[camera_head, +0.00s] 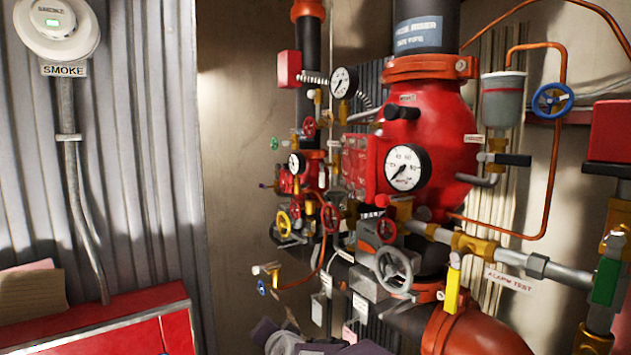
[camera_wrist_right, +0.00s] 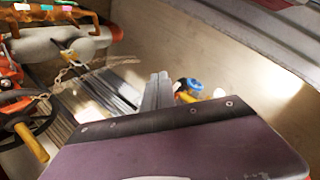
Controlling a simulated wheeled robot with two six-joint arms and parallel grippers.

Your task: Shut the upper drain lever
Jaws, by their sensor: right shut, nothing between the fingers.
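Several levers show in the head view, and I cannot read which is labelled upper drain. A black-handled lever (camera_head: 512,160) lies roughly level below a grey cup at the right. A yellow lever (camera_head: 453,283) stands upright below the yellow-jointed pipe. A green lever (camera_head: 607,280) stands upright at the right edge. My right gripper (camera_wrist_right: 157,90) is shut and empty in the wrist view, its fingers pointing at a pale wall. A small blue-handled tap (camera_wrist_right: 188,85) shows just right of its fingers. Purple parts of my arm show at the bottom of the head view. My left gripper is not in view.
A large red valve body (camera_head: 435,130) with gauges fills the middle right. A grey handwheel (camera_head: 394,270) and an orange pipe (camera_head: 475,335) stand low in front. A red cabinet (camera_head: 110,320) is at lower left. Bare wall (camera_head: 235,150) lies between.

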